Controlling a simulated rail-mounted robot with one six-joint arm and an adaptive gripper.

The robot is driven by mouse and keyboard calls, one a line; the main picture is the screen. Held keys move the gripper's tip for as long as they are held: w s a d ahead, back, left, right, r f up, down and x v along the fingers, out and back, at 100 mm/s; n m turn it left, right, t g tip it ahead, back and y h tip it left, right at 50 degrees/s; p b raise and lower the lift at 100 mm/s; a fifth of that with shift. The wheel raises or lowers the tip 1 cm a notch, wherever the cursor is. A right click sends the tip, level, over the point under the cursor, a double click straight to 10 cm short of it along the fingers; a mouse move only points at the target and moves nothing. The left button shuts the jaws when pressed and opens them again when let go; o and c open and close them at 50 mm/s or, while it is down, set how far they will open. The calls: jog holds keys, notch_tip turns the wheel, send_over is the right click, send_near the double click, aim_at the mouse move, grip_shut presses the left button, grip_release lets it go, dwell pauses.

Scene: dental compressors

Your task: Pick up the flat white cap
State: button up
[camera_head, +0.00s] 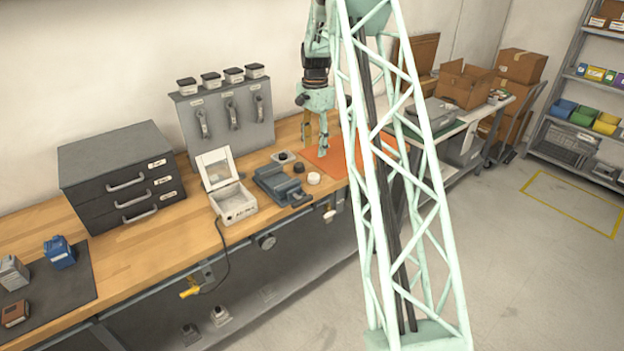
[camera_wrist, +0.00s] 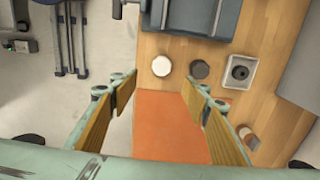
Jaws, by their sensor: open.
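The flat white cap (camera_head: 314,178) lies on the wooden bench near its front edge, just right of the blue-grey vise. In the wrist view the round white cap (camera_wrist: 162,66) sits beyond the orange mat's edge, between and slightly ahead of the two fingertips. My gripper (camera_head: 314,147) points down over the orange mat, behind the cap. In the wrist view my gripper (camera_wrist: 158,84) has its wooden-faced fingers spread wide with nothing between them. Neither finger visibly touches the cap.
A dark round cap (camera_wrist: 200,69) sits close beside the white one, then a square tray with a dark round part (camera_wrist: 239,84). The blue-grey vise (camera_head: 277,184) and an open white box (camera_head: 234,205) stand left. The orange mat (camera_wrist: 165,125) is bare where visible.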

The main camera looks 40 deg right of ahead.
jog(key=shift+f, duration=0.15)
send_over(313, 175)
jog(key=shift+s+f+b, duration=0.15)
jog(key=shift+s+f, duration=0.05)
jog(key=shift+f, duration=1.9)
jog(key=shift+s+f+b, duration=0.15)
jog(key=shift+f, duration=1.95)
jog(key=shift+f, duration=0.1)
jog(key=shift+w+a+f, duration=0.1)
jog(key=shift+f, duration=1.15)
jog(key=shift+w+f, duration=0.1)
jog(key=shift+f, duration=1.15)
jog(key=c, duration=1)
